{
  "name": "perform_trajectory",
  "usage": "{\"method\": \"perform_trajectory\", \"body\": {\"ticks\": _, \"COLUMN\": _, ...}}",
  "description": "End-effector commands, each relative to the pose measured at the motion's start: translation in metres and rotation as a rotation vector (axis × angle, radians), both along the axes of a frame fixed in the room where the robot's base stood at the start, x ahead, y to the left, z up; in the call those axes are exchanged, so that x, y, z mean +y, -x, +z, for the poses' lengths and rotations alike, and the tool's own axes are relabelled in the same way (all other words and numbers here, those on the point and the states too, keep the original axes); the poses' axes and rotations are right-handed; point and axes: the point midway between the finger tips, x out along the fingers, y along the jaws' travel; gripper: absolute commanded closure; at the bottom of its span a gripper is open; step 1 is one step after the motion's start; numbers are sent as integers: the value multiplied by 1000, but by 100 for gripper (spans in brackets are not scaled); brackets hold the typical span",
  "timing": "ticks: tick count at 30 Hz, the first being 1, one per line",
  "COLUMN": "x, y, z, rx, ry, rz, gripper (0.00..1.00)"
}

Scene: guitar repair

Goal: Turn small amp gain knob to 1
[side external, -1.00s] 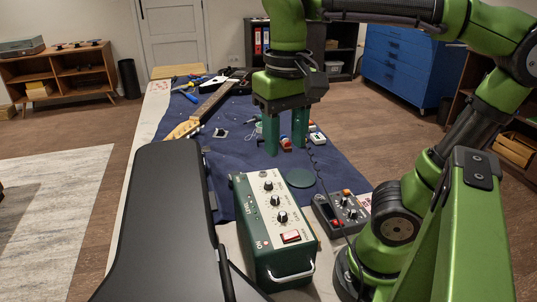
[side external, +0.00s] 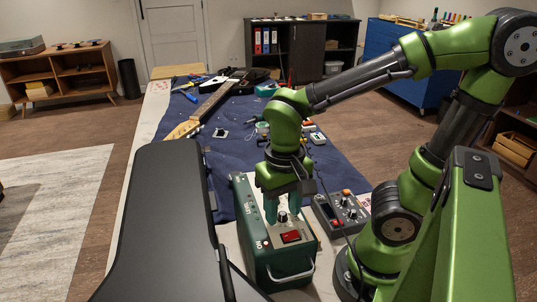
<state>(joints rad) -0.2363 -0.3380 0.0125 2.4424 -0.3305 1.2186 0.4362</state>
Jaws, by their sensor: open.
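The small amp (side external: 281,262) is a dark green box with a white top panel, a red switch (side external: 290,237) and a front handle. It stands at the near end of the workbench in the side external view. My gripper (side external: 277,217) points down over the amp's panel, its green fingers open on either side of a dark knob (side external: 282,216). I cannot tell whether the fingers touch this knob. The other knobs are mostly hidden behind my gripper. The knob labels and pointer positions are too small to read.
A grey pedal (side external: 341,211) with several knobs stands just right of the amp. A large black case (side external: 165,220) lies close on the left. A guitar neck (side external: 210,105) and small tools lie farther back on the blue mat (side external: 232,150).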

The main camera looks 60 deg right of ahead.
Motion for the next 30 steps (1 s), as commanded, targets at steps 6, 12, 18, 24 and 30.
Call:
{"method": "perform_trajectory", "body": {"ticks": 6, "x": 0, "y": 0, "z": 0, "rx": 0, "ry": 0, "rz": 0, "gripper": 55}}
{"method": "perform_trajectory", "body": {"ticks": 12, "x": 0, "y": 0, "z": 0, "rx": 0, "ry": 0, "rz": 0, "gripper": 84}}
{"method": "perform_trajectory", "body": {"ticks": 18, "x": 0, "y": 0, "z": 0, "rx": 0, "ry": 0, "rz": 0, "gripper": 100}}
{"method": "perform_trajectory", "body": {"ticks": 24, "x": 0, "y": 0, "z": 0, "rx": 0, "ry": 0, "rz": 17, "gripper": 100}}
{"method": "perform_trajectory", "body": {"ticks": 30, "x": 0, "y": 0, "z": 0, "rx": 0, "ry": 0, "rz": 94, "gripper": 100}}
